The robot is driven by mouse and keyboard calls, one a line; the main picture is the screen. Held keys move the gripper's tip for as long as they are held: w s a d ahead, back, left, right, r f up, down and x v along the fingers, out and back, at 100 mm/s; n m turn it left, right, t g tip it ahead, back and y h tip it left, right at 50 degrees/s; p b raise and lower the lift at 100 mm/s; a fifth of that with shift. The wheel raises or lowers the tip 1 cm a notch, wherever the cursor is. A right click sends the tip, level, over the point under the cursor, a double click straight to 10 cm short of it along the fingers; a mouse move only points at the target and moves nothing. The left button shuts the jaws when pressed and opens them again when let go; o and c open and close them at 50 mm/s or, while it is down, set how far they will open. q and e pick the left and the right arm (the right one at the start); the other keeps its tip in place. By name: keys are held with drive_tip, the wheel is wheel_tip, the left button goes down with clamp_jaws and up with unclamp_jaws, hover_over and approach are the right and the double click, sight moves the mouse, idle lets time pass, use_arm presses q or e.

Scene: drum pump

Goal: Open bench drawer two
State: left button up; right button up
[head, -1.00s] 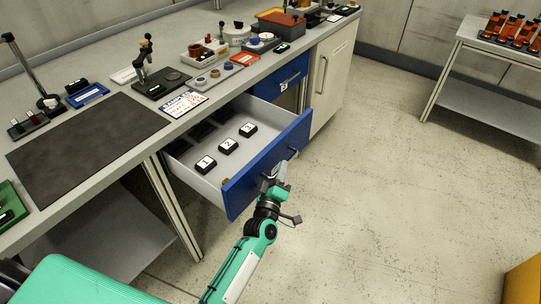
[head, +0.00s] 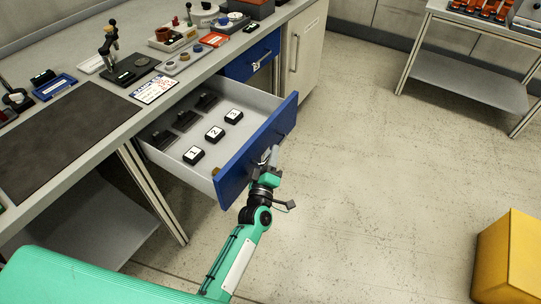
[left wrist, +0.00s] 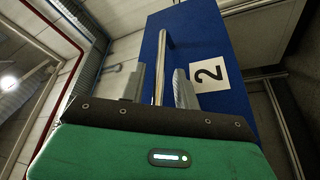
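Bench drawer two (head: 262,140) has a blue front and stands pulled out from under the bench in the head view. Its grey inside shows black blocks marked 1, 2 and 3 and several dark holders behind them. In the left wrist view, the blue front (left wrist: 208,35) carries a white label "2" (left wrist: 208,75). My left gripper (head: 271,158) is at the outer face of the front. In the wrist view, the bar handle (left wrist: 160,65) stands between the two fingers of this gripper (left wrist: 158,88), with gaps visible on both sides. My right gripper is out of view.
Another blue drawer (head: 240,66) beyond it is shut, beside a pale cabinet door (head: 305,50). The bench top holds a dark mat (head: 65,140) and small parts. The floor (head: 370,170) right of the drawer is clear up to a yellow box (head: 510,260).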

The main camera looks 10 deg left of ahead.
use_arm(q)
drive_tip(key=v, duration=1.3)
drive_tip(key=shift+s+b, duration=0.35)
drive_tip(key=shift+s, duration=0.05)
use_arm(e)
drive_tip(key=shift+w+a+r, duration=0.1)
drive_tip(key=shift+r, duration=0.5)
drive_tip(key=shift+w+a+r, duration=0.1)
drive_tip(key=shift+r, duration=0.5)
use_arm(q)
drive_tip(key=shift+f, duration=0.1)
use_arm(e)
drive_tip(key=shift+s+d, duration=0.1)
